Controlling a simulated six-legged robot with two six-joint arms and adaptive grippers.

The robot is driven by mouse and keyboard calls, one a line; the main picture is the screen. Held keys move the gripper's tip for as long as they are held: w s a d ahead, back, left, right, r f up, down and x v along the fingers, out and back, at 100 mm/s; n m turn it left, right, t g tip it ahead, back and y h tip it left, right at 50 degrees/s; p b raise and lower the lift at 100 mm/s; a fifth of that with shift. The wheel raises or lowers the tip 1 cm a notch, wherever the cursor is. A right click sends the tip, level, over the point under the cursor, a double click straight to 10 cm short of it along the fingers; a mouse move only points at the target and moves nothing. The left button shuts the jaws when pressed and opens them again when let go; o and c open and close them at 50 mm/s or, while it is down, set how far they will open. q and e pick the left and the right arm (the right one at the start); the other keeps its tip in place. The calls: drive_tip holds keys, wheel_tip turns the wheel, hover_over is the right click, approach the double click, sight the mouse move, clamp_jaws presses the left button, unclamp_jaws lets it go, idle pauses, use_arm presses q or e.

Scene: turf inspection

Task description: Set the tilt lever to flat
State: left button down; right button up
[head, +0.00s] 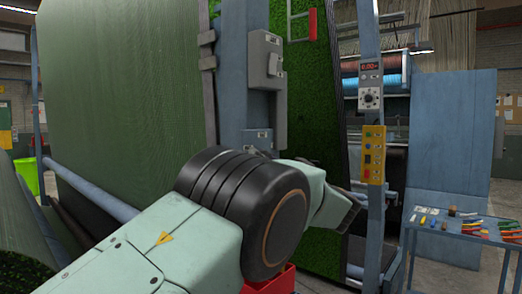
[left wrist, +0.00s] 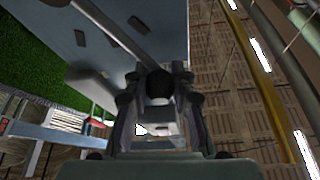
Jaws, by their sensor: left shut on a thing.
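In the left wrist view, a lever with a grey rod (left wrist: 112,28) and a dark round knob (left wrist: 158,82) runs down from a blue-grey panel (left wrist: 70,40). My left gripper (left wrist: 157,92) has its fingers on both sides of the knob and is shut on it. In the head view my left arm reaches across the middle, and the dark end near my left gripper (head: 352,214) shows beside the blue post. The lever is hidden behind my arm there, so its setting cannot be read. My right gripper is not in view.
A large green turf sheet (head: 120,100) fills the left. A grey switch box (head: 265,60) sits on the blue column. A post carries a dial panel (head: 370,88) and a yellow button panel (head: 374,153). A tool table (head: 460,228) stands at the right.

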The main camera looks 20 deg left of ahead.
sight(260, 144)
use_arm(q)
drive_tip(key=shift+w+d+r+m+t+h+p, duration=0.25)
drive_tip(key=shift+w+m+p, duration=0.2)
drive_tip(key=shift+m+p, duration=0.5)
drive_tip(key=shift+w+d+r+m+t+h+p, duration=0.15)
drive_tip(key=shift+w+m+t+p, duration=0.35)
drive_tip(key=shift+p, duration=0.75)
drive_tip(key=shift+w+d+r+m+t+h+p, duration=0.15)
drive_tip(key=shift+w+r+m+h+p, duration=0.15)
drive_tip(key=shift+m+p, duration=0.7)
drive_tip(key=shift+w+d+m+t+h+p, duration=0.15)
drive_tip(key=shift+w+m+t+h+p, duration=0.15)
drive_tip(key=shift+w+m+p, duration=0.65)
drive_tip(key=shift+w+d+f+m+p, duration=0.2)
drive_tip(key=shift+m+p, duration=0.4)
drive_tip(key=shift+p, duration=0.35)
drive_tip(key=shift+t+h, duration=0.3)
drive_tip(key=shift+h, duration=0.1)
drive_tip(key=c, duration=1.1)
unclamp_jaws()
drive_tip(key=shift+f, duration=0.1)
